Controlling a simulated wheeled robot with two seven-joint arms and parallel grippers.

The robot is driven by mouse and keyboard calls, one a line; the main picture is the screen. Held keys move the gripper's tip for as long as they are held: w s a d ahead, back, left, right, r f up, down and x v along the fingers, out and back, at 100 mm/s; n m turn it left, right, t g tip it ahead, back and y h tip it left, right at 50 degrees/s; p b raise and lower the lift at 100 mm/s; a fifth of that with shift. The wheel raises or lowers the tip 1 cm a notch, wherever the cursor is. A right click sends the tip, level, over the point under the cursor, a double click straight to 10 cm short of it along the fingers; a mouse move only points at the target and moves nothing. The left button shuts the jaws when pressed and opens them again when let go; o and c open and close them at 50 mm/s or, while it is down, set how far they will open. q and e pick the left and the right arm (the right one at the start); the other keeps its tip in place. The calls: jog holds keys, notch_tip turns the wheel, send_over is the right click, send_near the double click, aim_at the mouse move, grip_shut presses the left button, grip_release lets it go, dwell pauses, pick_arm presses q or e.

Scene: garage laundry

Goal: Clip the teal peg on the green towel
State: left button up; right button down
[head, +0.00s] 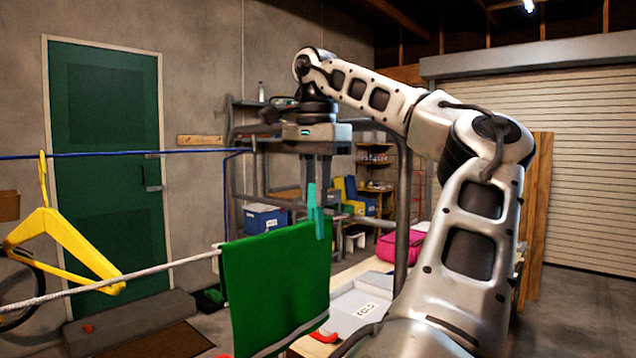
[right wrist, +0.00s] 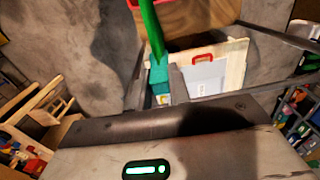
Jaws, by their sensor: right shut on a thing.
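The green towel (head: 275,285) hangs at the lower middle of the head view, its top edge rising to the right. It shows as a narrow green strip in the right wrist view (right wrist: 151,28). My right gripper (head: 317,190) points down above the towel's upper right corner and is shut on the teal peg (head: 319,222). The peg's lower end overlaps the towel's top edge. In the right wrist view the peg (right wrist: 159,78) meets the end of the green strip. I cannot tell whether its jaws straddle the cloth. My left gripper is out of view.
A white line (head: 120,281) runs to the towel, and a blue line (head: 90,155) crosses behind it. A yellow hanger (head: 62,240) hangs at the left. A table with a white box marked FOLD (head: 360,308) and a pink bag (head: 400,245) stand beyond the towel.

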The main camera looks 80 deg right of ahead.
jog(key=shift+f, duration=0.75)
jog(key=c, duration=1.2)
grip_release()
jog(key=shift+c, duration=0.2)
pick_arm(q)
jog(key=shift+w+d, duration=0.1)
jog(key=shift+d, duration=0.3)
pick_arm(e)
jog(key=shift+r, duration=0.3)
notch_tip(320, 180, up, 7)
jog(key=shift+p, duration=0.35)
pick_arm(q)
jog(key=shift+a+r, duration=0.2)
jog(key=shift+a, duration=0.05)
